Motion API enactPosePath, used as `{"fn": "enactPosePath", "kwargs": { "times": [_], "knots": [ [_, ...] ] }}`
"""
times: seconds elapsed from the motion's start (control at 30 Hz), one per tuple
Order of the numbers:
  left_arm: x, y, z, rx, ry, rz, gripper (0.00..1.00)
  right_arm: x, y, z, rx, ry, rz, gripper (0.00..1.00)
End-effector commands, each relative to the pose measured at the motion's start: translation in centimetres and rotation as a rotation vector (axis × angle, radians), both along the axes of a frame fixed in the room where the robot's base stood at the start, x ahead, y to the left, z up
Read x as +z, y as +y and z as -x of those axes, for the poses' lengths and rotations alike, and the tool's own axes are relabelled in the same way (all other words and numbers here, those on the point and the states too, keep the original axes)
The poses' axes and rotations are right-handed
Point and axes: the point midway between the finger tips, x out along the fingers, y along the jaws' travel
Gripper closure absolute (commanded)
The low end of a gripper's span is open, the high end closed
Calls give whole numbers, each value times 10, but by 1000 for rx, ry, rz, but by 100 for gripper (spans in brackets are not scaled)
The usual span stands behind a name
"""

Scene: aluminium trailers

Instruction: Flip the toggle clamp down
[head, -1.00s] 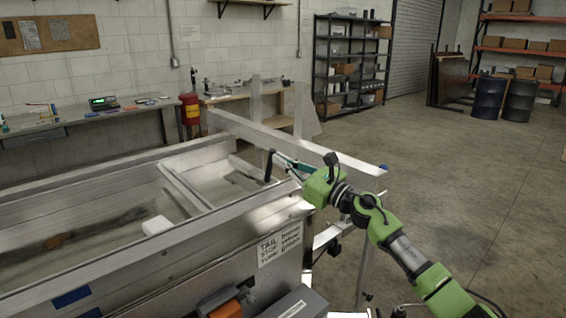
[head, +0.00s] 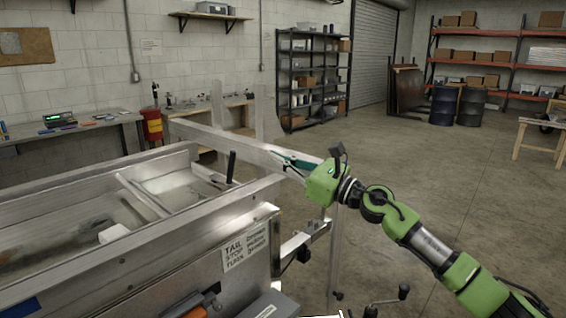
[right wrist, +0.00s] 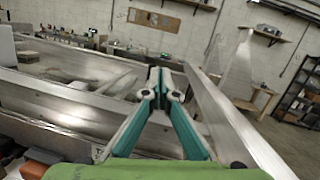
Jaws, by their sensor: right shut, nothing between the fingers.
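The toggle clamp's black handle (head: 231,167) stands nearly upright on the rim at the trailer's near right corner in the head view. My right gripper (head: 276,160) is shut and empty. Its teal fingers point left and lie to the right of the handle, with a visible gap in the picture. In the right wrist view the closed fingertips (right wrist: 160,76) sit in the middle, over the trailer. I cannot make out the clamp there. My left gripper is not in view.
The aluminium trailer (head: 185,222) fills the left, with a long rail (head: 225,145) behind my right gripper. A white block (head: 115,233) lies in its bed. A workbench (head: 75,130) and a black shelf (head: 312,80) stand behind.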

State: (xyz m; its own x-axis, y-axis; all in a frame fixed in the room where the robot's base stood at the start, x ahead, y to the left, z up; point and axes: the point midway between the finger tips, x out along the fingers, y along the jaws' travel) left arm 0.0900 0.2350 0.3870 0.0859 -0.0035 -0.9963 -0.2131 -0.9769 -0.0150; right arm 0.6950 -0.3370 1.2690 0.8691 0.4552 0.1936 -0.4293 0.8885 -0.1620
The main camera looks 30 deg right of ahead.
Motion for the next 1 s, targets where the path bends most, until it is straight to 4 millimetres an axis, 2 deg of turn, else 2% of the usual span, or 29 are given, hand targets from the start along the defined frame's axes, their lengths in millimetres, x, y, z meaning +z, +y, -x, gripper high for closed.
{"fn": "enactPosePath", "kwargs": {
  "times": [0.13, 0.43, 0.77, 0.87, 0.97, 1.0],
  "knots": [
    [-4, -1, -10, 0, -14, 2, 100, 6, -6, 10, -2, -1, 2, 100],
    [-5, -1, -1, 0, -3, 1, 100, 9, -7, 13, 0, 0, 0, 100],
    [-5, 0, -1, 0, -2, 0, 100, 8, -6, 13, 1, 0, -3, 100],
    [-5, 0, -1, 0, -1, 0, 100, 1, 1, 13, 8, 14, -69, 100],
    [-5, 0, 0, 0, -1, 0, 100, -17, 17, 15, 19, 54, -273, 100],
    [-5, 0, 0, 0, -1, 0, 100, -28, 23, 17, 18, 83, -396, 100]
  ]
}}
